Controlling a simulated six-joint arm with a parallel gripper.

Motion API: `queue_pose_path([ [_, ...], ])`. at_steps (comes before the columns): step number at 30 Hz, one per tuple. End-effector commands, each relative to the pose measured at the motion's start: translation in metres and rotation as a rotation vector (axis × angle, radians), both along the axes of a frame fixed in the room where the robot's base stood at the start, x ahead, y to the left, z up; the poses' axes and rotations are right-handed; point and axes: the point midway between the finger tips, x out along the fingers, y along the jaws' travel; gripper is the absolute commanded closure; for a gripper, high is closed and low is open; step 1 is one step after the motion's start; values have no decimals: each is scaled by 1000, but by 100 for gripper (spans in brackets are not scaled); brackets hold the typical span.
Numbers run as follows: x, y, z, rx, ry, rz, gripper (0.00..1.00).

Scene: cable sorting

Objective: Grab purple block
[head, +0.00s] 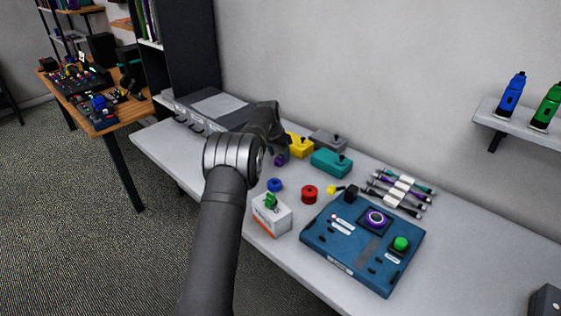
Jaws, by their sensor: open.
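The small purple block (281,160) sits on the light table, just right of the end of my arm and in front of the yellow box. My gripper (275,149) is at the far end of my arm, right by the purple block. The arm hides most of the gripper, and its fingers are too small and dark to make out. I cannot tell whether they touch the block or stand around it.
A yellow box (299,145), a grey box (327,140) and a teal box (331,162) stand near the block. Blue (274,185) and red (309,194) round pieces, a white box (272,217) and a blue panel (340,258) lie nearer. A grey tray (215,107) is behind.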

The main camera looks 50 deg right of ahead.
Motion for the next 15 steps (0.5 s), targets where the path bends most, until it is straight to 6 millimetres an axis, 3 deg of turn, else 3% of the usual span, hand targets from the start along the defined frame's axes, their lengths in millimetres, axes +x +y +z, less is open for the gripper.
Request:
queue_pose_path([
  [4, 1, -6, -19, 1, 0, 0, 45],
  [11, 1, -6, -21, 0, 0, 0, 45],
  [15, 1, -6, -21, 0, 0, 0, 73],
])
